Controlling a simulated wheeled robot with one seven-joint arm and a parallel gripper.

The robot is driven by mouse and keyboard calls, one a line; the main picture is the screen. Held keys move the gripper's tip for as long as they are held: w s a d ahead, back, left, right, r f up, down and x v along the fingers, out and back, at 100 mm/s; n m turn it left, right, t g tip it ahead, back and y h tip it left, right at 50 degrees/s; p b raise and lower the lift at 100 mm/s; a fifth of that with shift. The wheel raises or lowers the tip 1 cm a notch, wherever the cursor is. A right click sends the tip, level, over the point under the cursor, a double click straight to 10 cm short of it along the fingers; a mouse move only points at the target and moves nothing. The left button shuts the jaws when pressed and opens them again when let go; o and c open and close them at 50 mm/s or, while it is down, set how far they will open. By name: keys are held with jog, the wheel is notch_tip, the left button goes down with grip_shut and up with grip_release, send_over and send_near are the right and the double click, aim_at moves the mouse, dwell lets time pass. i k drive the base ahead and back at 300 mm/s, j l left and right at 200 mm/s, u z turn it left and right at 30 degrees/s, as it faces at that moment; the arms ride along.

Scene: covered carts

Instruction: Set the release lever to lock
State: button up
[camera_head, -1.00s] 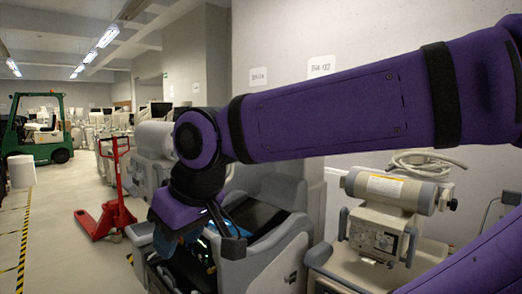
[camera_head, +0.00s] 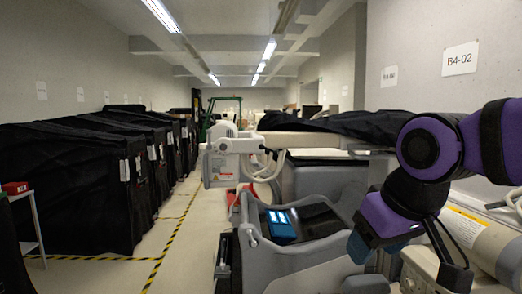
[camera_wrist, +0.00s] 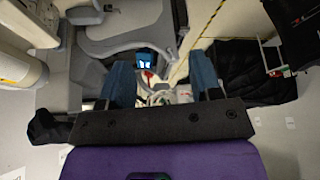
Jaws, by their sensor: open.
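I cannot make out a part that is surely the release lever. A grey wheeled cart or machine (camera_head: 305,262) stands in front of me, with a lit blue screen device (camera_head: 281,226) in its top. A slim upright dark fitting (camera_head: 222,268) is on its left side, too small to tell if it is a lever. My gripper (camera_head: 372,248) hangs at the cart's right side, apart from the lit device. In the wrist view its two blue fingers (camera_wrist: 162,80) are spread with nothing held between them. The lit screen also shows beyond the fingers (camera_wrist: 145,57).
Black covered carts (camera_head: 75,185) line the left side, beside a yellow-black floor stripe (camera_head: 158,265). A white machine (camera_head: 226,160) and a black-draped bed (camera_head: 330,125) stand behind. A beige cylinder machine (camera_head: 480,240) is close at right. The aisle floor (camera_head: 190,240) is clear.

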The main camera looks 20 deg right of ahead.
aim_at(262, 146)
jog(key=k+l, duration=0.25)
jog(key=k+l+z, duration=0.1)
jog(key=l, duration=0.3)
jog(key=i+j+z, duration=0.15)
jog(key=j, duration=0.2)
jog(key=i+j+z, duration=0.1)
jog(key=j, duration=0.25)
jog(key=i+j+z, duration=0.15)
jog(key=j, duration=0.2)
jog(key=i+j+z, duration=0.1)
jog(key=j, duration=0.3)
jog(key=i+j+z, duration=0.2)
jog(key=i+j, duration=0.15)
jog(key=i+j+z, duration=0.25)
jog(key=j, duration=0.25)
jog(key=i+j+z, duration=0.2)
jog(key=i+j, duration=0.15)
jog(key=j, duration=0.15)
jog(key=j+z, duration=0.25)
jog(key=j, duration=0.4)
jog(key=k, duration=0.05)
